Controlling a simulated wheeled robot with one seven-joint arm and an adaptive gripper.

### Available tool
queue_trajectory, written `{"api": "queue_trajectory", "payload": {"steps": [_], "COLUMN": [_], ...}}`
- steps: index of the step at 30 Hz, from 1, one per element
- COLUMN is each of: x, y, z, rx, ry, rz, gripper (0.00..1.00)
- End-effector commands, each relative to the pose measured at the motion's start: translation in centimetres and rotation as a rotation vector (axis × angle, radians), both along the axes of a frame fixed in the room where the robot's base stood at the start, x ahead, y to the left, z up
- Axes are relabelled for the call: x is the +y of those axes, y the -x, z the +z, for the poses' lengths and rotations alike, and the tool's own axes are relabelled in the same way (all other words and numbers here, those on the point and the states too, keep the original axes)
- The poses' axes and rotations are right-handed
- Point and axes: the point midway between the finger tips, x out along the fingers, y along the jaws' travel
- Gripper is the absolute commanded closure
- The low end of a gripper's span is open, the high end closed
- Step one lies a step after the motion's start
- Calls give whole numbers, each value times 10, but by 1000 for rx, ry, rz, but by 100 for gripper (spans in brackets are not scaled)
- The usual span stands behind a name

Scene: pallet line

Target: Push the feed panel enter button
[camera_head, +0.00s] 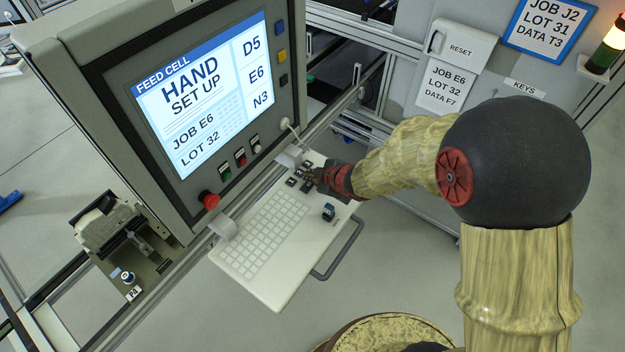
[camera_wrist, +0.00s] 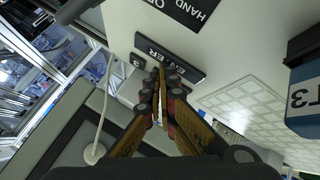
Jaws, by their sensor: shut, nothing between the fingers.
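The feed panel (camera_head: 85,60) stands at the left in the head view, its lit screen (camera_head: 205,90) reading "FEED CELL, HAND SET UP, JOB E6, LOT 32". A white keyboard shelf (camera_head: 265,290) juts out below it, with several small dark keys at its far end. My gripper (camera_head: 311,175) is shut and empty over those keys and hides some of them. In the wrist view, my fingertips (camera_wrist: 165,76) point at a dark bar (camera_wrist: 187,72) whose lettering, partly covered, ends in "ER". I cannot tell whether they touch it.
A small blue-and-dark block (camera_head: 328,212) sits on the shelf near my gripper; it also shows in the wrist view (camera_wrist: 308,105). A white cable (camera_wrist: 100,125) runs beside the fingers. A red knob (camera_head: 209,200) is on the panel's lower edge. A handle rail (camera_head: 340,250) edges the shelf.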

Motion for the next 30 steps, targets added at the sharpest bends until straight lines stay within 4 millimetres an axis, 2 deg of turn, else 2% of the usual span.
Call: {"api": "queue_trajectory", "payload": {"steps": [20,30], "x": [0,0], "y": [1,0], "z": [-5,11], "rx": [3,1], "ry": [1,1], "rz": [-1,0], "gripper": [100,100]}}
